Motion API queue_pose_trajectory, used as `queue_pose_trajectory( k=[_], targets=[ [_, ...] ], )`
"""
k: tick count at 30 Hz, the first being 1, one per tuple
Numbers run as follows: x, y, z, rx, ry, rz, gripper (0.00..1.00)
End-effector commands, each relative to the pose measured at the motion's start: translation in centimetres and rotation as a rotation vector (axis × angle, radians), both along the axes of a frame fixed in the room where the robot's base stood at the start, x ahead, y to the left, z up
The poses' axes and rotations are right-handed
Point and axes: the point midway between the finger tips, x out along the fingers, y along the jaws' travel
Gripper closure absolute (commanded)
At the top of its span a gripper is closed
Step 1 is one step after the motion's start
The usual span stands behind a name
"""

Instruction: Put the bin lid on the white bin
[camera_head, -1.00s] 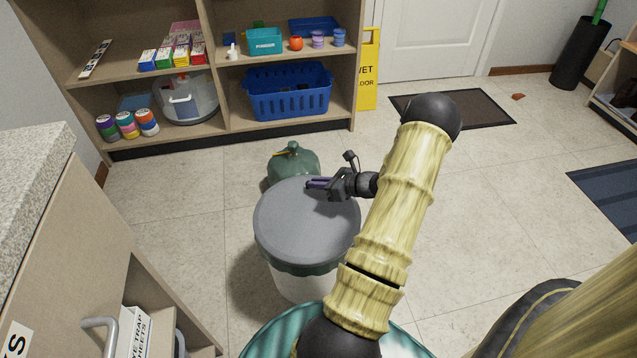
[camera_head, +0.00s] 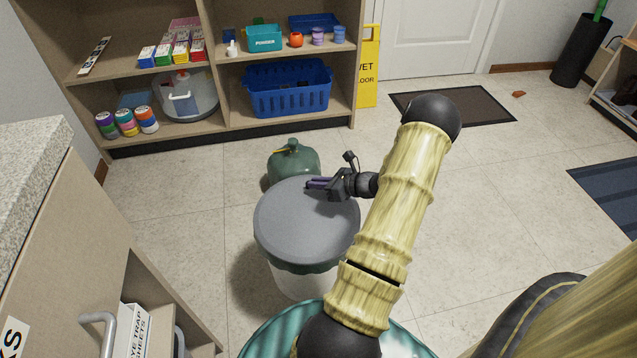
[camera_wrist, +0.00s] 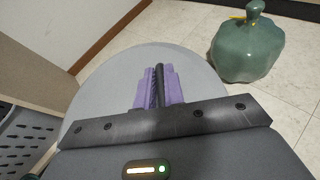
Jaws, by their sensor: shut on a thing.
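The bin lid (camera_head: 300,225) is a round grey disc lying level over the top of the white bin (camera_head: 300,283). A dark green rim shows between the lid and the white wall below. My gripper (camera_head: 318,184) is over the lid's far right part, its purple fingers close together. In the wrist view the lid (camera_wrist: 105,85) spreads around and beneath the fingers (camera_wrist: 158,85). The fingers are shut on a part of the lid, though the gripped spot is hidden. Whether the lid's whole edge rests on the bin cannot be seen.
A green jug (camera_head: 293,163) stands on the floor just behind the bin. Shelves with a blue basket (camera_head: 288,90) line the back wall. A wooden cabinet (camera_head: 75,235) stands close at left. A yellow wet-floor sign (camera_head: 369,70) stands by the shelves.

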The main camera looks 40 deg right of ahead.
Motion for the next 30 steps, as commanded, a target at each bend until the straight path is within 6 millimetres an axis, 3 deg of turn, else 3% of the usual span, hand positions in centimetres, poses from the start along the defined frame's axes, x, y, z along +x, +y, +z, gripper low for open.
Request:
queue_pose_trajectory(
  k=[2, 3, 6, 19, 30],
  targets=[
    [0.0, 0.0, -0.1, 0.000, 0.001, 0.001, 1.00],
    [0.0, 0.0, -0.1, 0.000, 0.002, 0.001, 0.82],
    [0.0, 0.0, -0.1, 0.000, 0.001, 0.001, 0.64],
    [-0.8, -0.3, 0.4, 0.000, 0.002, -0.001, 0.64],
    [-6.4, -2.5, 3.1, -0.001, 0.001, -0.003, 0.64]
  ],
)
